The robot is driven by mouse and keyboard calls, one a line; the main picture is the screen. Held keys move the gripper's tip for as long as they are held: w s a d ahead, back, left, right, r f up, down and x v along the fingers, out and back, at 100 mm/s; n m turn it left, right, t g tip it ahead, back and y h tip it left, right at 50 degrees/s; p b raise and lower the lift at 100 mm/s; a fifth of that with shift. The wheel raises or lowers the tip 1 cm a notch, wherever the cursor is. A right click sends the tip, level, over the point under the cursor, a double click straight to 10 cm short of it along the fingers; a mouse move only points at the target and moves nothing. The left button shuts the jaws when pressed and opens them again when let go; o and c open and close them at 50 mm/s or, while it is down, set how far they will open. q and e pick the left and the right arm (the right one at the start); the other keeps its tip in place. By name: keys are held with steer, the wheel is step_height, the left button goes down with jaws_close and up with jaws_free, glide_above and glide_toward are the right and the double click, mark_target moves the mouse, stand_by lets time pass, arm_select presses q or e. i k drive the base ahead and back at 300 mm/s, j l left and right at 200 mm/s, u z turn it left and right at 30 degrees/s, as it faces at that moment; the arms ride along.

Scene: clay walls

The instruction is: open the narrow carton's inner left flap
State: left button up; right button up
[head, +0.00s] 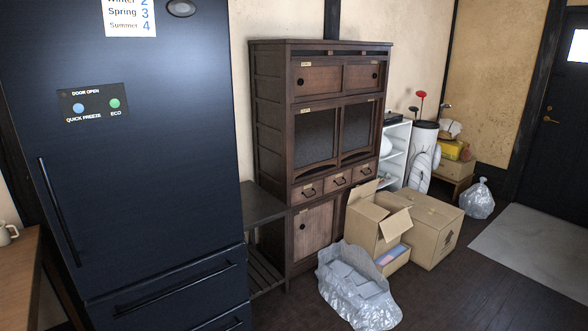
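An open cardboard carton, apparently the narrow carton (366,228), stands on the floor in front of the dark wooden cabinet. It is the narrower of the two larger cartons. One flap (362,190) stands raised at its back left. Another flap (396,224) sticks out at the right, and a further one lies across the top near the front. I cannot tell for sure which flap is the inner left one. The carton's inside is mostly hidden. Neither of my grippers shows in the head view.
A wide closed carton (432,238) stands right of it. A low open box (394,264) with something pink and blue sits in front, beside a crumpled silvery bag (355,290). A dark refrigerator (150,190) fills the left. Open floor (465,290) lies front right.

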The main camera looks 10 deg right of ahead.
mark_target(373, 212)
steer(key=i+l+u, duration=0.1)
steer(key=i+l, duration=0.15)
steer(key=l, duration=0.45)
steer(key=i+l+u, duration=0.1)
steer(key=i+l, duration=0.15)
steer(key=l, duration=0.45)
steer(key=i+l+u, duration=0.15)
steer(key=l, duration=0.55)
steer(key=i+l+u, duration=0.1)
steer(key=i+l, duration=0.15)
steer(key=l, duration=0.5)
steer(key=i+l+u, duration=0.1)
steer(key=l, duration=0.7)
steer(key=i+l+u, duration=0.1)
steer(key=l, duration=0.65)
steer(key=i+l+u, duration=0.1)
steer(key=l, duration=0.7)
steer(key=i+l+u, duration=0.1)
steer(key=l, duration=0.7)
steer(key=i, duration=0.05)
